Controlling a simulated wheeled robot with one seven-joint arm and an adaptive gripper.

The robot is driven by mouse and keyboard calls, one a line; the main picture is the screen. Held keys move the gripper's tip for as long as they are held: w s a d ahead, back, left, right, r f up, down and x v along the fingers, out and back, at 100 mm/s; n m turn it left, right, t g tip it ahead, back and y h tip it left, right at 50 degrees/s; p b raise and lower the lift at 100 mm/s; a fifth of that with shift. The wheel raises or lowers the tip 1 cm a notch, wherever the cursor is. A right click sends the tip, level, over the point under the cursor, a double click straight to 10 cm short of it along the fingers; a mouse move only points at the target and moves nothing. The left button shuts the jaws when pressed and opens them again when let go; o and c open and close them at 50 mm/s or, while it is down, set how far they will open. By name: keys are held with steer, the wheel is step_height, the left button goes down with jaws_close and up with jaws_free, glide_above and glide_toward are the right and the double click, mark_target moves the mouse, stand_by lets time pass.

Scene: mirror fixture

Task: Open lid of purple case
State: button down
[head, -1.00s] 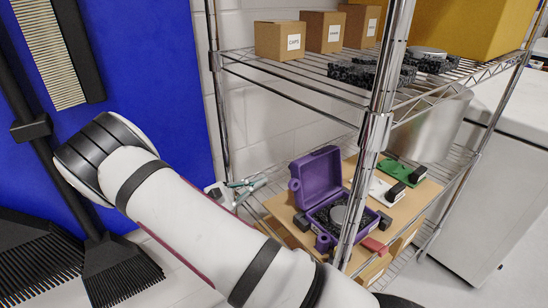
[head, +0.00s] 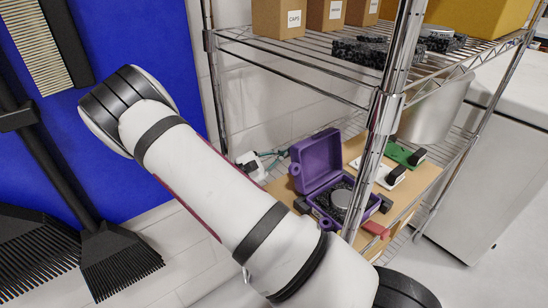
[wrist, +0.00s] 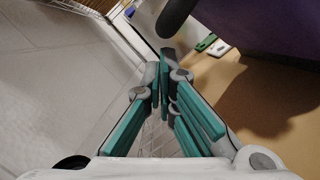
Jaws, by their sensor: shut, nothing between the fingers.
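The purple case (head: 316,162) stands on a tan board on the lower shelf in the head view. Its lid is raised, leaning up at the back, and a round grey disc (head: 341,199) sits in dark foam inside. In the wrist view part of the purple case (wrist: 262,25) fills the upper right corner, close by. My gripper (wrist: 165,68), with teal-padded fingers, is shut and empty beside the case, over the board's edge. In the head view my gripper (head: 272,158) shows just left of the lid, partly hidden by my arm. Whether it touches the case cannot be told.
A chrome shelf post (head: 385,110) stands in front of the case's right side. White and green pieces with black handles (head: 397,176) and a red piece (head: 376,229) lie nearby on the tan board (head: 420,185). Small boxes (head: 279,17) stand on the shelf above.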

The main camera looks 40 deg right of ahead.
steer(key=shift+s+d+r, duration=0.1)
steer(key=shift+d, duration=0.2)
steer(key=shift+r, duration=0.1)
steer(key=r+p, duration=0.1)
steer(key=s+r+m+p, duration=0.1)
steer(key=shift+s+r+m+p, duration=0.2)
steer(key=shift+r+m+p, duration=0.1)
steer(key=shift+r+p, duration=0.1)
steer(key=shift+f, duration=0.15)
